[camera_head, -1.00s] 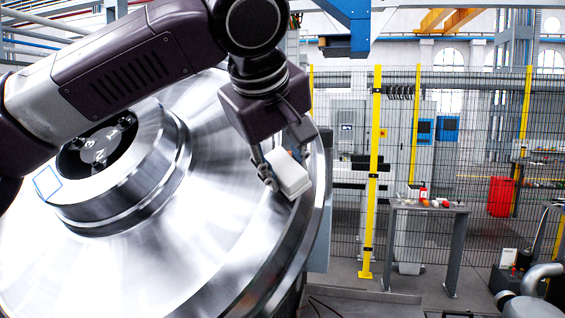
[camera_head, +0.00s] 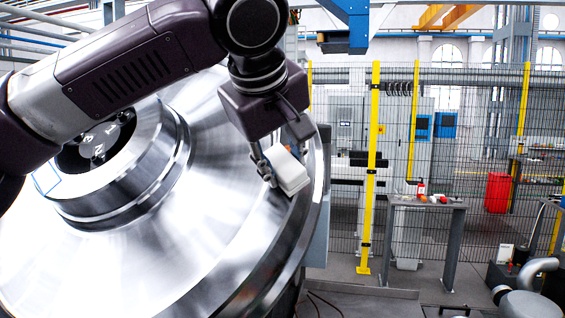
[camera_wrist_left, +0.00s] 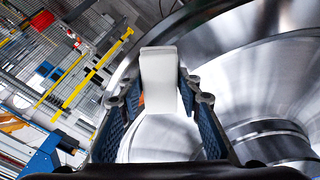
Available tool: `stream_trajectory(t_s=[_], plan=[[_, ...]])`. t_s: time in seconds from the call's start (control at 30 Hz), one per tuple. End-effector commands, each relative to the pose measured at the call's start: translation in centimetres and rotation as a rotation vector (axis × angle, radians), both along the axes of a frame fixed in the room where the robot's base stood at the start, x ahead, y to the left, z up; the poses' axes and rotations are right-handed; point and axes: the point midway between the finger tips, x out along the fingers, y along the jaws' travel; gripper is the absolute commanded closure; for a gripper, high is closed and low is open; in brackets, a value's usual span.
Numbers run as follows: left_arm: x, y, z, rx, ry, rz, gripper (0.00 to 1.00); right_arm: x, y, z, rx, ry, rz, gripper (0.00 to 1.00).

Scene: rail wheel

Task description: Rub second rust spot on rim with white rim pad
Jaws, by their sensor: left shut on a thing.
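The big shiny metal wheel (camera_head: 215,225) fills the left of the head view, its rim (camera_head: 295,215) curving down on the right. My left gripper (camera_head: 272,162) is shut on the white rim pad (camera_head: 290,174), a pale block held at the rim. Whether the pad's face touches the metal cannot be told. In the left wrist view the pad (camera_wrist_left: 160,68) stands between the two blue-padded fingers (camera_wrist_left: 162,108). A small orange-brown patch shows beside the pad's left edge there; I cannot tell whether it is rust. No rust spot is clear in the head view. My right gripper is out of view.
A yellow-posted mesh fence (camera_head: 373,170) stands right of the wheel. Behind it are grey cabinets (camera_head: 408,130) and a red bin (camera_head: 498,192). A small table (camera_head: 430,202) with several small items stands to the right. Open floor lies between wheel and table.

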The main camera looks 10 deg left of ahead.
Motion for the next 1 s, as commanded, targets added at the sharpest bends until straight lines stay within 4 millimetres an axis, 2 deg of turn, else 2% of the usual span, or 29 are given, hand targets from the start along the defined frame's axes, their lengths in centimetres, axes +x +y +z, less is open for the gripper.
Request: stream_trajectory(t_s=[0.67,1.0], plan=[[0.9,0.0,-0.7,0.0,-0.001,0.0,0.87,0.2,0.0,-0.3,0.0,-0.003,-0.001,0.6],[2.4,0.0,1.3,-0.003,0.002,0.0,0.87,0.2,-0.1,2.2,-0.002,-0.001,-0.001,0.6]])
